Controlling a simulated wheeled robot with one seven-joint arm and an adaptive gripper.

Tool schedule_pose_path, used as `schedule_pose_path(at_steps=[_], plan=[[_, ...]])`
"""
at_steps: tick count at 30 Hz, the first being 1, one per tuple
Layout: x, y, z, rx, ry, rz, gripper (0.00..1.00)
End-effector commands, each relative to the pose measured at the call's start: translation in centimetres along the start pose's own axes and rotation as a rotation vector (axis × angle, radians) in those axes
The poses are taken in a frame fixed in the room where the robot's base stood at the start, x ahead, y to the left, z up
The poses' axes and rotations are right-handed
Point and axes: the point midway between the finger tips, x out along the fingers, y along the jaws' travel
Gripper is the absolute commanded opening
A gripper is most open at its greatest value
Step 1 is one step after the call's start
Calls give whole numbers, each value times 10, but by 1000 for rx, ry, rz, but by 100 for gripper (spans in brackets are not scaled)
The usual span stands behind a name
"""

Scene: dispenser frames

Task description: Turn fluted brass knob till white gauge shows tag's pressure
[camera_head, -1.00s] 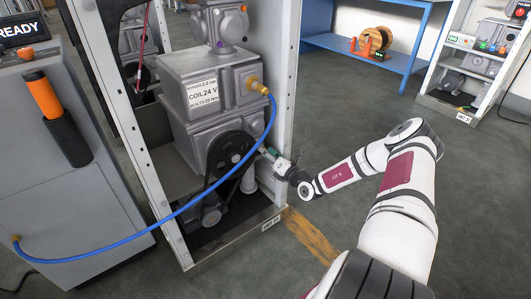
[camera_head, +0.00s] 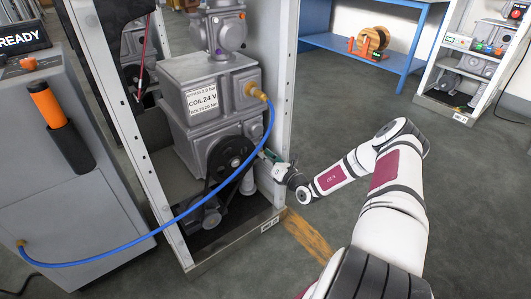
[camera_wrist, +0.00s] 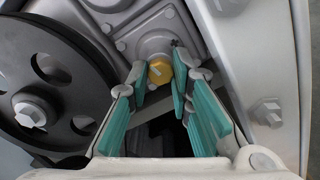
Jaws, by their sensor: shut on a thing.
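The fluted brass knob (camera_wrist: 160,70) sits on the grey housing, at the upper middle of the wrist view. My gripper (camera_wrist: 160,78) has its green-padded fingers on both sides of the knob and is shut on it. In the head view my gripper (camera_head: 266,154) reaches in past the cabinet's right post, beside the black pulley; the knob is hidden there. The white tag (camera_head: 203,98) is on the front of the grey machine. I cannot make out a white gauge.
A black pulley wheel (camera_head: 230,158) is close to the left of my gripper. The cabinet post (camera_head: 282,100) stands close on the right. A blue hose (camera_head: 165,229) loops across the front to the grey console (camera_head: 70,200). The floor on the right is clear.

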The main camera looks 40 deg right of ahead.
Motion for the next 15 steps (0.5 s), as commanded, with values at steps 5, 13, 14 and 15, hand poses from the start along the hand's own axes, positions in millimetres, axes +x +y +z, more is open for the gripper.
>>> schedule_pose_path(at_steps=[5,13,14,15], plan=[[0,2,3,-144,0,0,0],[0,1,2,-335,-1,0,0],[0,1,2,-352,-1,0,0],[0,1,2,-373,-1,0,0]])
